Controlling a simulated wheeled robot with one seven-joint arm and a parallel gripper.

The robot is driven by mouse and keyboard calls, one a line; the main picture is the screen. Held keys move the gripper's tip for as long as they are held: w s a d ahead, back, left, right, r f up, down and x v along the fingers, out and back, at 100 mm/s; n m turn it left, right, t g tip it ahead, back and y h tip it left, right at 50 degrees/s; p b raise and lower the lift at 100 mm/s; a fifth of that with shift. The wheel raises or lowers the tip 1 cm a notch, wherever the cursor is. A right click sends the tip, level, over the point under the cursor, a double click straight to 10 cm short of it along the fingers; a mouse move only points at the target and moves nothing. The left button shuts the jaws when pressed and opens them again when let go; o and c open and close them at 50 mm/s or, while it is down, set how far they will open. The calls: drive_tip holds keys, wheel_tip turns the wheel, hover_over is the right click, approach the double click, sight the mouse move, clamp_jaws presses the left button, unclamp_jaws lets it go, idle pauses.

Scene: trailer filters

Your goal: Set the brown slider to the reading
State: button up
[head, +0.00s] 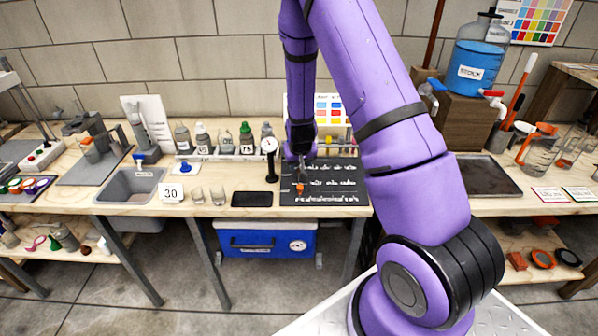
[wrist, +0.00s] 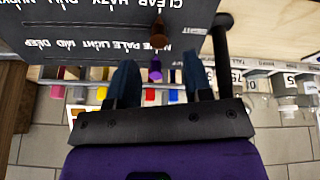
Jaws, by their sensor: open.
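The black slider board (head: 330,190) lies on the bench with rows of white lettering. In the wrist view the board (wrist: 95,20) appears upside down, with rows reading "CLEAR HAZY DULL MURKY" and "NONE PALE LIGHT MID DEEP". In the head view my gripper (head: 302,166) is over the board's left part.
A round gauge on a stand (head: 268,147) is left of the board, with a dark flat pad (head: 252,199) in front. A "30" card (head: 172,193) and small glasses (head: 217,195) stand further left. Labelled bottles (head: 202,139) and a colour chart (head: 328,108) are behind.

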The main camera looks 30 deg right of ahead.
drive_tip(key=shift+x, duration=2.95)
drive_tip(key=shift+d, duration=0.1)
clamp_jaws()
